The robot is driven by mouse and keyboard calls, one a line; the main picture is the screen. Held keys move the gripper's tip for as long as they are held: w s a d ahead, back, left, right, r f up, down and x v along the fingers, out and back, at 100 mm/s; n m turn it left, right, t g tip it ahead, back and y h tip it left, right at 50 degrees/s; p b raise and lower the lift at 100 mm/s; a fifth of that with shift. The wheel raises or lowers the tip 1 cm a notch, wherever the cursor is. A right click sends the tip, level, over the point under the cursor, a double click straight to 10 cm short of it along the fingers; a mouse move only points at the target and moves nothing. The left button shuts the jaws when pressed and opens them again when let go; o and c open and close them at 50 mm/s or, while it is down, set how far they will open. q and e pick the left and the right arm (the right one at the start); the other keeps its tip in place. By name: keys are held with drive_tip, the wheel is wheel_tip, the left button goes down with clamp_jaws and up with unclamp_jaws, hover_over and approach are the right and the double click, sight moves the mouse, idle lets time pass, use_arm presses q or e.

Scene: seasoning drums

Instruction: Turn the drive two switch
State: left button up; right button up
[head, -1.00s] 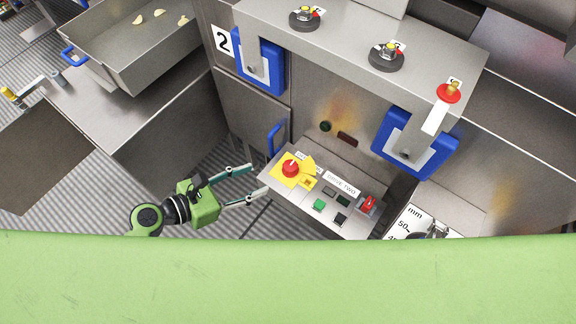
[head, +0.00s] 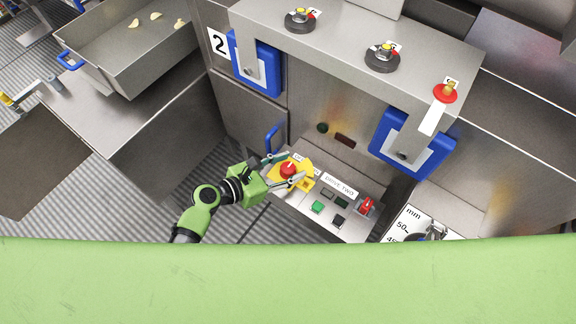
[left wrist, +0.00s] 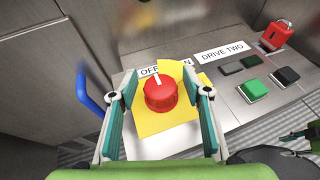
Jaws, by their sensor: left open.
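The drive two switch is a red round knob (head: 288,169) with a white mark, on a yellow plate (head: 306,184) on the sloped control panel. In the left wrist view the red knob (left wrist: 160,93) sits between my open fingers, its white mark pointing up and a little left, by the partly covered OFF/ON label (left wrist: 150,70). The label "DRIVE TWO" (left wrist: 222,51) is to its right. My left gripper (head: 284,168) is open, one finger on each side of the knob; whether they touch it I cannot tell. My right gripper is not seen in the head view.
A green button (head: 317,207), a black button (head: 339,221) and a red switch (head: 367,206) sit right of the knob on the panel. A blue handle (head: 272,138) stands behind. A steel overhang (head: 350,45) with blue-framed hatches is above the panel.

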use_arm(q)
drive_tip(key=shift+c, duration=0.3)
clamp_jaws()
